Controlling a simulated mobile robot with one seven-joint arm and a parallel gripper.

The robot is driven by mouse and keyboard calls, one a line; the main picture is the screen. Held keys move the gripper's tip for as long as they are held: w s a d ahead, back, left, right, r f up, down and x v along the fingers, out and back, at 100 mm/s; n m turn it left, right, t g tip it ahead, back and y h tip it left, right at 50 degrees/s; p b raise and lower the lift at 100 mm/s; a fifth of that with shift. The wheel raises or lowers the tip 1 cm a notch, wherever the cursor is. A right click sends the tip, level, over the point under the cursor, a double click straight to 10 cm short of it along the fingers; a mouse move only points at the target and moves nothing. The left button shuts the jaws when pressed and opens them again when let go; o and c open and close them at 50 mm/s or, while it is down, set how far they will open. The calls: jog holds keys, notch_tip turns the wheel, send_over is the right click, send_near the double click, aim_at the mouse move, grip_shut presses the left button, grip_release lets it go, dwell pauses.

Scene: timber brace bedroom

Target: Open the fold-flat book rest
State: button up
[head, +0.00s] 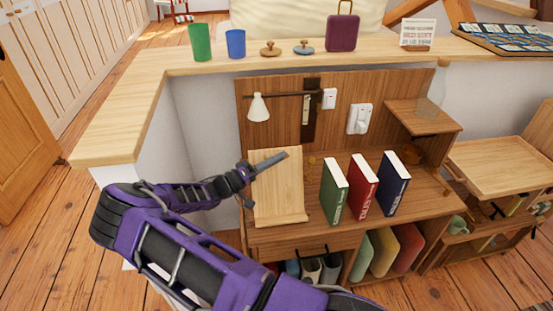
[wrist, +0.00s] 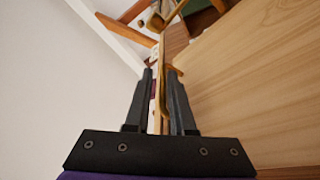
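The book rest (head: 279,195) is a pale wooden panel with a lip along its lower edge. It stands tilted on the left part of the wooden desk surface, and whatever is behind it is hidden. My gripper (head: 284,156) is at the panel's upper part, with a grey finger showing across its top edge. In the wrist view, my gripper (wrist: 160,72) has its two dark fingers apart with a narrow gap. A large pale wood face, apparently the panel (wrist: 255,75), lies just right of the fingers. I cannot tell whether they touch it.
A green book (head: 334,192), a red book (head: 362,185) and a blue book (head: 393,183) stand right of the rest. A small lamp (head: 259,107) hangs above it. The ledge (head: 130,110) above carries cups and a purple case (head: 342,33). A white wall is left of the desk.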

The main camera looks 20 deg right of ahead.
jog(key=v, duration=0.7)
jog(key=shift+a, duration=0.25)
